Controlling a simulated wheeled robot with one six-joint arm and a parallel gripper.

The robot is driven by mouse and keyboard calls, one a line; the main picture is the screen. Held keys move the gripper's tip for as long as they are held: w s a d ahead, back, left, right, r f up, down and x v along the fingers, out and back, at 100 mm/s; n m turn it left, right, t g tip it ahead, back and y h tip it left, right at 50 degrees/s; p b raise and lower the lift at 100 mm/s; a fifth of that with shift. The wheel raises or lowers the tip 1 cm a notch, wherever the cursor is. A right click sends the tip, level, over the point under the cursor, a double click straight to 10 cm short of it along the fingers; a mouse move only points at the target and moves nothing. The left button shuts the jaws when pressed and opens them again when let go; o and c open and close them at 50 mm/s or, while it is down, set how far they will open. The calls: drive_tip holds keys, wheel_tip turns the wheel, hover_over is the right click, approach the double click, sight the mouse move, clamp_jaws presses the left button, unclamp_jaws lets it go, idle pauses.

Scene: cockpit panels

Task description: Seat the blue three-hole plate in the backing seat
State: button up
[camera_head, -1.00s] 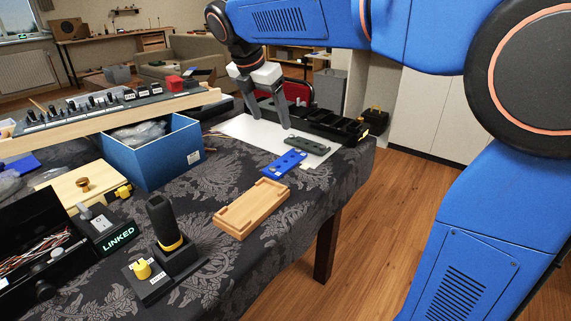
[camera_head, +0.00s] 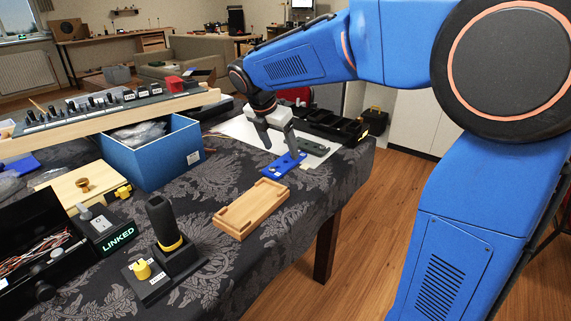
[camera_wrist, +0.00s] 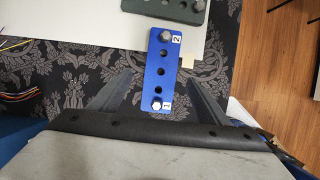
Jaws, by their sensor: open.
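In the wrist view the blue plate (camera_wrist: 161,70) runs lengthwise between my fingers, with a bolt at each end and labels 2 and 1. My gripper (camera_head: 281,152) is open, its fingers just above and around the plate, apart from it. In the wrist view my gripper (camera_wrist: 160,95) has one finger on each side of the plate. A wooden tray-like block with raised corner pieces (camera_head: 251,208), which looks like the backing seat, lies in front and is empty.
A dark green plate (camera_head: 312,146) lies just behind the blue plate on the white sheet (camera_head: 238,127). A black compartment tray (camera_head: 330,125) stands behind it. A blue box (camera_head: 150,155) and a joystick (camera_head: 162,225) stand to the left. Patterned cloth is clear around the wooden block.

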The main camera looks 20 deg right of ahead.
sight(285, 162)
drive_tip(key=x, duration=0.5)
drive_tip(key=shift+s+a+f, duration=0.1)
drive_tip(key=shift+s, duration=0.15)
drive_tip(key=c, duration=1.3)
